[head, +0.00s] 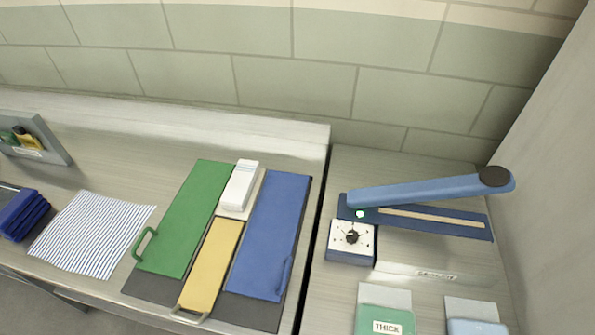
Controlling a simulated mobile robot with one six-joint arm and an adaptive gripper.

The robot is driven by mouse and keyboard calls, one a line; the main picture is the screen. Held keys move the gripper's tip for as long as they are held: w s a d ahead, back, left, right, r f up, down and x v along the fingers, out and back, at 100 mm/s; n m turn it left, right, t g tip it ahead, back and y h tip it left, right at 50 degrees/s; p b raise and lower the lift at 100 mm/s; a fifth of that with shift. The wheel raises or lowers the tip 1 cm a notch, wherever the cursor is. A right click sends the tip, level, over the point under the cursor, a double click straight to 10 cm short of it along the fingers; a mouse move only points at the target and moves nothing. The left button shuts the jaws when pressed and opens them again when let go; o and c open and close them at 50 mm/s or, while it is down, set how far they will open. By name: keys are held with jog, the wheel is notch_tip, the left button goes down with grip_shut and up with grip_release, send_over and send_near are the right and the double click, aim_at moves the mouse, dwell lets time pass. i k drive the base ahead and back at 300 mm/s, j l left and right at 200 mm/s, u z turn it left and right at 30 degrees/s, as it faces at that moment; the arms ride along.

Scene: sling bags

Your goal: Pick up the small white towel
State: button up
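A small white folded bundle (239,188), which looks like the small white towel, lies on a pale base at the back of a dark board. It sits between a green panel (190,215) and a blue panel (270,235), just behind a yellow panel (212,264). It looks uncovered from above. My gripper is not in view.
A striped cloth (92,235) lies flat left of the board, with folded dark blue cloths (23,214) beyond it. Right of a dark gap stand a device with a raised blue lever (430,190) and a dial box (350,243). Green (384,318) and light blue (475,325) items lie in front.

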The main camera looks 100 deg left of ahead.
aim_at(236, 198)
jog(key=u, duration=3.75)
